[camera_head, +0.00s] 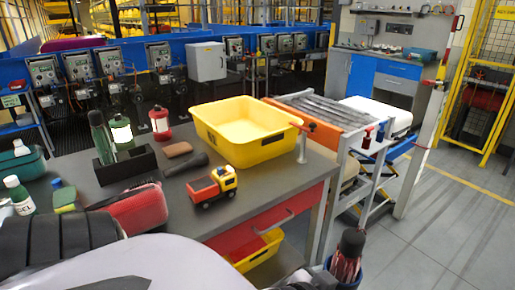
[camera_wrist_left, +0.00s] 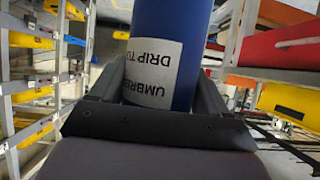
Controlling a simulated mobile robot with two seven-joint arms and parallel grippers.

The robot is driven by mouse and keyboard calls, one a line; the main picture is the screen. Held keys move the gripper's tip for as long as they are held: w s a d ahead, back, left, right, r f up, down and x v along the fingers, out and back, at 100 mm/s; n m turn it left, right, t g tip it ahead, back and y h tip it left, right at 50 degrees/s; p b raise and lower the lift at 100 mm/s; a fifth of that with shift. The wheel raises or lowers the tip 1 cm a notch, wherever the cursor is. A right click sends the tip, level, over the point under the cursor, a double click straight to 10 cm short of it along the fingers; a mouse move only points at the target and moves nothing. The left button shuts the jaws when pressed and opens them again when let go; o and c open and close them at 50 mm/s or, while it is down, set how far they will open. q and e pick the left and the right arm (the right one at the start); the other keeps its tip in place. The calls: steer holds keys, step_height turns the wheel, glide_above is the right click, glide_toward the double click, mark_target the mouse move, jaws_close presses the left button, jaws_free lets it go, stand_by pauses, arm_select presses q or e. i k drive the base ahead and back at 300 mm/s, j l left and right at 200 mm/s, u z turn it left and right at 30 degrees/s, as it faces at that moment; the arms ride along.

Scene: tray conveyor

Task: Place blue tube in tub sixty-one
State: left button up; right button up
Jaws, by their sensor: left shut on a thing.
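My left gripper (camera_wrist_left: 160,80) is shut on the blue tube (camera_wrist_left: 172,30), which fills the upper middle of the left wrist view. A white label on it reads upside down, partly "UMBRE… DRIP TU…". In the head view, the tube's blue rim (camera_head: 358,279) shows at the bottom edge, with dark and red striped umbrella-like items standing in it. The tube is off the table's front right side; its lower part is cut off. A large yellow tub (camera_head: 203,112) stands on the table; its side mark is too small to read. My right gripper is not in view.
The grey table (camera_head: 180,222) holds a toy truck (camera_head: 212,187), a dark flashlight (camera_head: 186,164), a black holder (camera_head: 125,172), a red lantern (camera_head: 160,124) and a red case (camera_head: 140,207). Another yellow bin (camera_head: 262,252) sits below. The floor at right is clear.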

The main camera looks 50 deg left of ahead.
mark_target(249, 137)
steer(key=i+z, duration=0.15)
steer(key=i, duration=0.65)
steer(key=i+j+z, duration=0.15)
steer(key=i, duration=0.65)
steer(key=i+l+u, duration=0.15)
steer(key=i+u, duration=0.15)
steer(key=i, duration=0.2)
steer(key=u, duration=2.05)
